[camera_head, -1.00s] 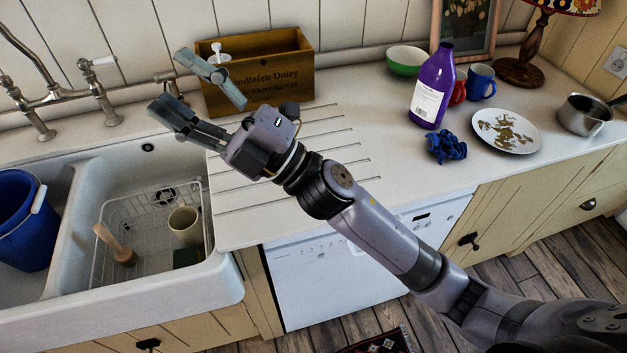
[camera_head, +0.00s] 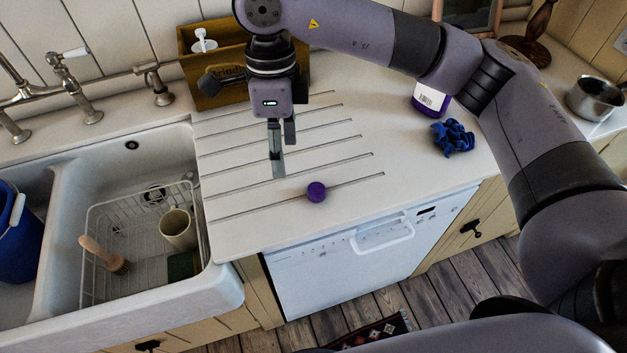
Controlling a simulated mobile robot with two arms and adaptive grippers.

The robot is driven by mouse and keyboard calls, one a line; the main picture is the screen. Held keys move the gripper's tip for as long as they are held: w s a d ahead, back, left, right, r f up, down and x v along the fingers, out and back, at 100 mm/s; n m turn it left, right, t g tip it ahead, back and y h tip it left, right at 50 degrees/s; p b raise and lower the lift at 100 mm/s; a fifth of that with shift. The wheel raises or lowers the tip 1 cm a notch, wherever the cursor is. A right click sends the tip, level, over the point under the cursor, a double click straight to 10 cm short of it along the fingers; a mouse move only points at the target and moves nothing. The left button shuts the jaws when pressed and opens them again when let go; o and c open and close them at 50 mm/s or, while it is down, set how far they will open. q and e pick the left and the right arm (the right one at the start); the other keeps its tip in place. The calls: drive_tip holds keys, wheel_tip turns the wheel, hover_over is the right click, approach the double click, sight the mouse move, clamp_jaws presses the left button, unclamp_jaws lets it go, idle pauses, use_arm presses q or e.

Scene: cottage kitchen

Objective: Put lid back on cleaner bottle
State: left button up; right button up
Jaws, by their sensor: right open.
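A round purple lid (camera_head: 316,191) lies on the grooved drainboard, near the counter's front edge. The purple cleaner bottle (camera_head: 432,100) stands farther back to the right; my right arm hides its upper part, and only its white label and base show. My right gripper (camera_head: 278,168) points down over the drainboard, a little behind and left of the lid. It is open and empty, apart from the lid. Its fingers are seen nearly edge-on. My left gripper is not in view.
The sink with a wire rack (camera_head: 100,215), beige mug (camera_head: 177,229) and brush (camera_head: 105,255) is at left. A wooden box (camera_head: 188,62) stands behind my gripper. A blue crumpled cloth (camera_head: 453,137) lies by the bottle; a saucepan (camera_head: 594,98) is far right.

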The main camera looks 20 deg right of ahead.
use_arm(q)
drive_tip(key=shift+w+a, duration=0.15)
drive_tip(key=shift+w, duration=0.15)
use_arm(e)
drive_tip(key=d, duration=0.1)
drive_tip(key=w+d+r+h, duration=0.1)
drive_tip(key=w+d+h, duration=0.1)
drive_tip(key=d, duration=0.1)
drive_tip(key=shift+r+t, duration=0.4)
drive_tip(key=shift+f, duration=0.1)
drive_tip(key=p, duration=0.3)
hover_over(312, 189)
wheel_tip(312, 189, down, 11)
drive_tip(key=shift+f, duration=0.1)
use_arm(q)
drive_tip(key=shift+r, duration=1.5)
use_arm(e)
drive_tip(key=shift+f, duration=0.4)
